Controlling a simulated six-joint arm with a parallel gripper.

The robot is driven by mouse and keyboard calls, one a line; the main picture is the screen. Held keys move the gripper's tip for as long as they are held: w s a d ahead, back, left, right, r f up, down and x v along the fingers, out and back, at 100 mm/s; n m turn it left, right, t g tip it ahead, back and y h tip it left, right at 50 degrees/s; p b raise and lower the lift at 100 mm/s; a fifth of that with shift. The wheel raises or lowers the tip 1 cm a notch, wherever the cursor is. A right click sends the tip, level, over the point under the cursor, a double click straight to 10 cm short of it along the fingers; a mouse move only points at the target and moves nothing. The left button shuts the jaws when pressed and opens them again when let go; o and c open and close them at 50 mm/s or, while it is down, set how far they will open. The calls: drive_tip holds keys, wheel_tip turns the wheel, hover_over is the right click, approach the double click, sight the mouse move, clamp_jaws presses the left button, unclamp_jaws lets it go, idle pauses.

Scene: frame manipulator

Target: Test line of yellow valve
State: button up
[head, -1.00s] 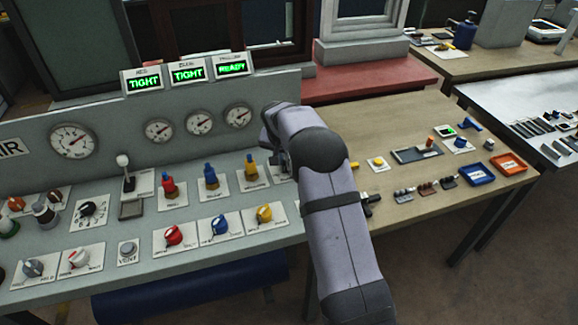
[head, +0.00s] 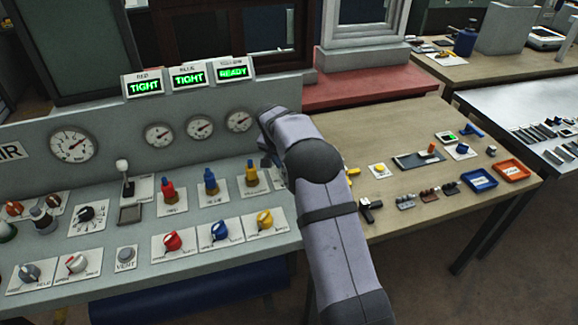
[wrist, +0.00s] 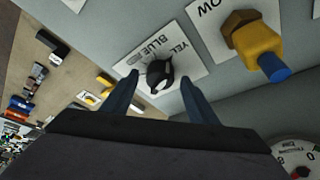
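A black selector knob (wrist: 158,76) sits on a white plate marked YEL and BLUE in the wrist view. My gripper (wrist: 160,82) is open, with one finger on each side of the knob and gaps between. I cannot tell how far above the plate the tips are. The yellow fitting with a blue tip (wrist: 258,50) stands beside it; the head view shows the yellow fitting (head: 251,175) left of my arm. The yellow knob (head: 265,220) is below it. The yellow display (head: 233,73) reads READY; the red (head: 144,88) and blue (head: 190,79) displays read TIGHT. My arm hides the selector in the head view.
Red (head: 168,190) and blue (head: 210,182) fittings stand left of the yellow one, with red and blue knobs in front. Gauges line the panel (head: 110,125) behind. A wooden table (head: 400,140) with small parts and trays lies to the right.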

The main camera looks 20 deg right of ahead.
drive_tip(key=b+v, duration=0.2)
drive_tip(key=v, duration=0.5)
drive_tip(key=shift+r, duration=0.2)
drive_tip(key=shift+s, duration=0.1)
idle(0.5)
drive_tip(key=s+a+n, duration=0.1)
drive_tip(key=s, duration=0.4)
drive_tip(key=s+a+f+n+g+y, duration=0.1)
drive_tip(key=s+n, duration=0.1)
drive_tip(key=s, duration=0.3)
drive_tip(key=s+a+f+n, duration=0.1)
drive_tip(key=s, duration=0.4)
drive_tip(key=shift+s+f+n+g+y, duration=0.1)
drive_tip(key=shift+s+n+g+y, duration=0.2)
drive_tip(key=shift+n+y, duration=0.1)
drive_tip(key=s+a+f+n, duration=0.1)
drive_tip(key=s+f+n, duration=0.1)
drive_tip(key=s, duration=0.8)
drive_tip(key=s+a+f+n+g+y, duration=0.1)
drive_tip(key=s+a+f+n, duration=0.1)
drive_tip(key=s, duration=0.9)
drive_tip(key=shift+s+f+g+y, duration=0.2)
drive_tip(key=shift+f+g+y, duration=0.1)
drive_tip(key=shift+f, duration=0.55)
clamp_jaws()
